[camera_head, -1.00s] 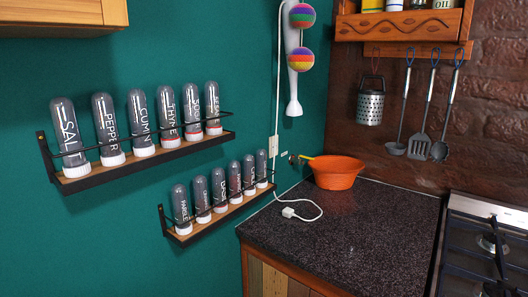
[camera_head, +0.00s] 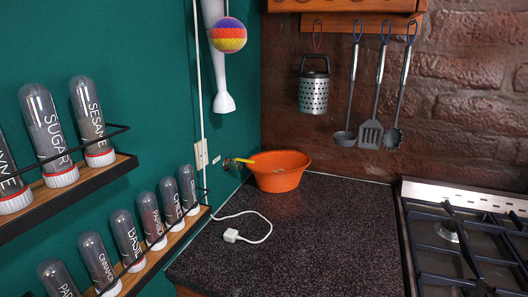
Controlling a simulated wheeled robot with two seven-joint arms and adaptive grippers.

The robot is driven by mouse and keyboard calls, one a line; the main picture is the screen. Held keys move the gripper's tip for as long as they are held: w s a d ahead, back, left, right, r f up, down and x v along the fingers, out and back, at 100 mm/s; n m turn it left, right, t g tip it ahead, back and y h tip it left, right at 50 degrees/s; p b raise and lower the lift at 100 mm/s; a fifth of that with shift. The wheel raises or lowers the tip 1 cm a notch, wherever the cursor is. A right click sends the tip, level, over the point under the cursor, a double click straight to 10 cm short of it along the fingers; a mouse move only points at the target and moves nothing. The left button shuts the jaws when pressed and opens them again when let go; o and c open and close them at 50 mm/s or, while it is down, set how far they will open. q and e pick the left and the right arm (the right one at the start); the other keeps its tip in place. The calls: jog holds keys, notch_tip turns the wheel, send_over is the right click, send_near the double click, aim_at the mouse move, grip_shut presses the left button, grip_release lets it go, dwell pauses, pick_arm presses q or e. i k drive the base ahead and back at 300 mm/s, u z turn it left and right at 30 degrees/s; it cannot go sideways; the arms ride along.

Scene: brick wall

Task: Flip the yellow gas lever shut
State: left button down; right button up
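The yellow gas lever (camera_head: 243,160) is small and sits low on the teal wall near the corner, just above the counter. It points right, toward the orange bowl (camera_head: 279,171), and its tip overlaps the bowl's rim in the picture. A small metal valve fitting (camera_head: 228,163) shows at its left end. I cannot tell whether the lever touches the bowl. Neither of my grippers is in view.
The dark speckled counter (camera_head: 310,240) is mostly clear, with a white plug and cable (camera_head: 232,235) near the wall. Spice shelves with several jars (camera_head: 127,240) jut out at left. A gas stove (camera_head: 460,240) stands at right. Utensils (camera_head: 372,130) and a grater (camera_head: 313,92) hang behind.

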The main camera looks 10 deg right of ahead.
aim_at(243, 160)
jog(key=z, duration=0.5)
jog(key=i, duration=0.65)
jog(key=z, duration=0.6)
